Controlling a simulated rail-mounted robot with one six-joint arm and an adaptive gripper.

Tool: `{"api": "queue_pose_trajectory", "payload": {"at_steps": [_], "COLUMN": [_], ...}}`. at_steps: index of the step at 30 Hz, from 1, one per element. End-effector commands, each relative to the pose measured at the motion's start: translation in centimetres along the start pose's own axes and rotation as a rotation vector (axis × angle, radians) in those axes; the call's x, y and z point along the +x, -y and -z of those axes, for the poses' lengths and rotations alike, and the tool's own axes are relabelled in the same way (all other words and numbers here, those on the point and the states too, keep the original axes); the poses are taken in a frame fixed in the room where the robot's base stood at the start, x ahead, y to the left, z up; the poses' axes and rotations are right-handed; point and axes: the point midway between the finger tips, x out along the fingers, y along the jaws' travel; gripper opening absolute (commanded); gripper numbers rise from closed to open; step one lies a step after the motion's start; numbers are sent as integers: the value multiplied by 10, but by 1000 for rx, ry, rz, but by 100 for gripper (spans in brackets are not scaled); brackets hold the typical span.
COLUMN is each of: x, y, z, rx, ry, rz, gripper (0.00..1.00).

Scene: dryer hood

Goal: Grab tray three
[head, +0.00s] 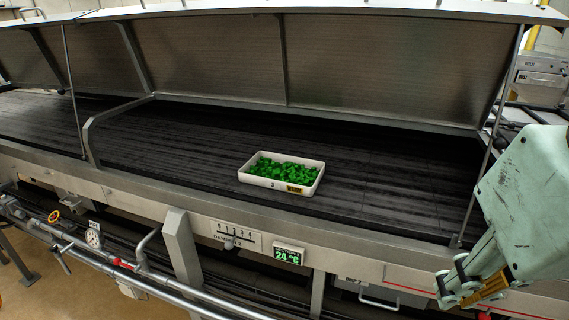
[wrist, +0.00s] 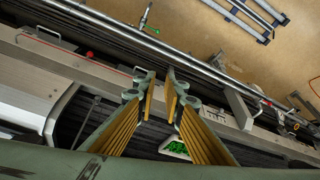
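Tray three (head: 262,181) is a white, shallow rectangular tray with a "3" and a small orange label on its front wall. It is filled with bright green pieces and lies flat on the dark belt, near the belt's front side. My gripper (head: 468,284) is at the lower right in the head view, well to the right of the tray and apart from it. In the wrist view my gripper's (wrist: 160,78) two yellow-padded fingers have an empty gap between their tips.
The dark belt (head: 390,185) is clear around the tray. The raised hood (head: 370,70) stands behind it, with thin struts in front (head: 490,140). The steel front rail holds a green-lit temperature display (head: 288,254). Pipes and a gauge (head: 93,238) are at the lower left.

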Motion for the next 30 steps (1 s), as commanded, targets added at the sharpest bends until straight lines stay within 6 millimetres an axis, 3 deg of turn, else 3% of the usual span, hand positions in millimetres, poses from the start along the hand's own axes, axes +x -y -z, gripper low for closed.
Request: {"api": "queue_pose_trajectory", "payload": {"at_steps": [14,20,30], "x": [-3,-7,-11], "y": [1,4,14], "z": [11,35,99], "rx": [23,84,245], "ry": [5,18,52], "rz": [2,4,6], "gripper": [10,10,10]}}
